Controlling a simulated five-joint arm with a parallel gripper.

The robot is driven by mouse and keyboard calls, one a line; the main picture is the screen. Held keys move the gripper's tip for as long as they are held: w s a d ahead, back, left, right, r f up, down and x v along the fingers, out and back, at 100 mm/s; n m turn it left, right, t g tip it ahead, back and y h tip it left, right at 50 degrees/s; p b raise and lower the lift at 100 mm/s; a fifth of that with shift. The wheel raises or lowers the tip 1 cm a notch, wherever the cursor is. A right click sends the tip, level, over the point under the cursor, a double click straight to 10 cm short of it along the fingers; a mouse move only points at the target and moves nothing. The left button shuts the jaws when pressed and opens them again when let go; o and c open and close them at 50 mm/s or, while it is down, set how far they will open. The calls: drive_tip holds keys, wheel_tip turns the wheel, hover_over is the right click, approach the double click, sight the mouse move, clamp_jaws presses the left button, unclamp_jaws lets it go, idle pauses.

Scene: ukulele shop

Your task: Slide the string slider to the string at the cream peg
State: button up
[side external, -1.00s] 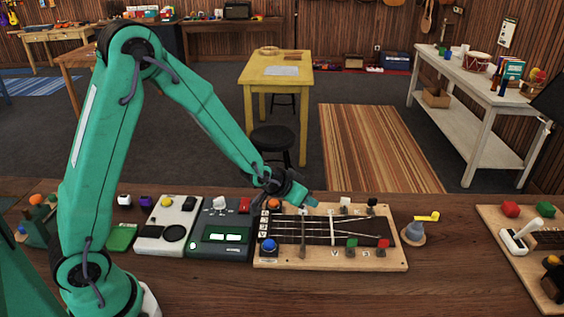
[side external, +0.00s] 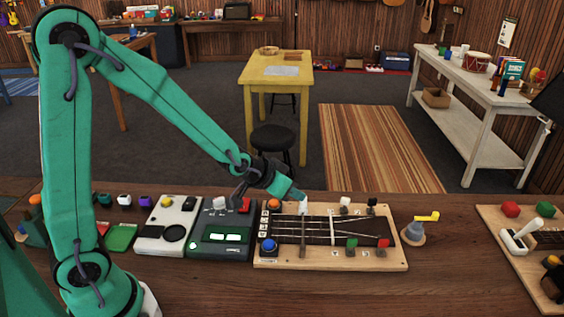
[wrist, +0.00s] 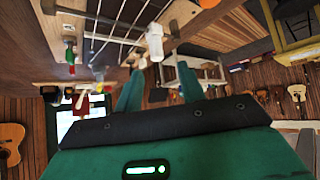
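The wooden string board (side external: 390,262) lies on the bench with dark strips and pale strings running left to right. A crossbar (side external: 303,228) spans the strings left of the middle; I take it for the string slider. A white block (side external: 303,207) stands at its far end, and a white piece shows ahead of my fingers in the wrist view (wrist: 154,42). A whitish peg (side external: 345,201), possibly the cream one, stands on the far edge, with a black peg (side external: 371,203) to its right. My gripper (side external: 299,196) is open, just above the far edge beside the white block. Nothing shows between its fingers.
Green (side external: 351,243) and red (side external: 383,244) pegs stand on the near edge. A blue knob (side external: 268,245) and an orange knob (side external: 273,204) are at the left end. A dark device (side external: 220,247) adjoins the left. A grey item with a yellow top (side external: 414,233) stands right.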

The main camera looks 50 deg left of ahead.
drive_tip(key=shift+s+r, duration=0.35)
idle(0.3)
drive_tip(key=s+a+r+g, duration=0.1)
drive_tip(key=s+r, duration=0.5)
drive_tip(key=s, duration=0.5)
drive_tip(key=s+a+r+g, duration=0.1)
drive_tip(key=s+r+g, duration=0.1)
drive_tip(key=s+r, duration=0.5)
drive_tip(key=s, duration=0.4)
drive_tip(key=shift+a, duration=0.15)
